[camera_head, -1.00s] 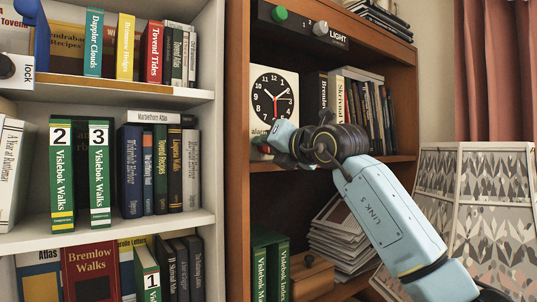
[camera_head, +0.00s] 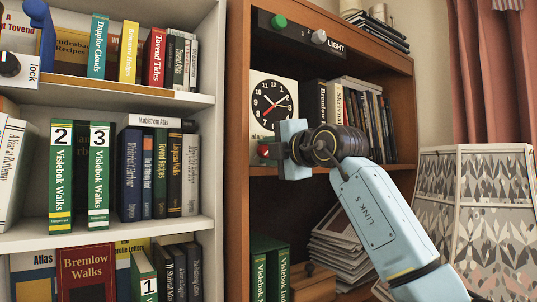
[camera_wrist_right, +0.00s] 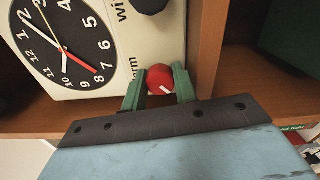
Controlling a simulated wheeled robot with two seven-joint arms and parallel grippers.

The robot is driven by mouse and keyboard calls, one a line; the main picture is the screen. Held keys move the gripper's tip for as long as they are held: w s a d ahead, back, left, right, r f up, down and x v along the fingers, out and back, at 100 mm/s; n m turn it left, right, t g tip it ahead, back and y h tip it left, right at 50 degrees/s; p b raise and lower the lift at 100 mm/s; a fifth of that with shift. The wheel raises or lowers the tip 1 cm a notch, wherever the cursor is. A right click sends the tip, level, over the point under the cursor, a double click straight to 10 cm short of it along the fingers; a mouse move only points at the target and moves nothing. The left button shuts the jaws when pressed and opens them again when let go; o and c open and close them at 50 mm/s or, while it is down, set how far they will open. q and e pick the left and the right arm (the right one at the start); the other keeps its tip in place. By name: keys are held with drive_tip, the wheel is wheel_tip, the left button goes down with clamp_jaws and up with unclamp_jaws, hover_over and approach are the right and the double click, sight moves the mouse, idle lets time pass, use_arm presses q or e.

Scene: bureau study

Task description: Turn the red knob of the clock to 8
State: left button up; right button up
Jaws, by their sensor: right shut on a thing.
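The white clock (camera_head: 288,76) with a black dial stands at the left end of a brown shelf; it also shows in the wrist view (camera_wrist_right: 120,60). Its red hand points to the dial's lower left, near the 8; I cannot read it exactly. The red knob (camera_head: 263,150) is low on the clock's front. In the wrist view the red knob (camera_wrist_right: 158,75), with a white mark, sits between the green fingertips of my right gripper (camera_wrist_right: 160,86). The gripper is shut on it. In the head view my right gripper (camera_head: 270,152) partly hides the clock's lower part. My left gripper is not in view.
Books (camera_head: 355,115) stand to the clock's right. A panel with a green button (camera_head: 278,21) is above.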

drive_tip(key=shift+m, duration=0.9)
drive_tip(key=shift+d, duration=0.1)
drive_tip(key=o, duration=0.9)
drive_tip(key=shift+o, duration=0.3)
drive_tip(key=shift+f, duration=0.15)
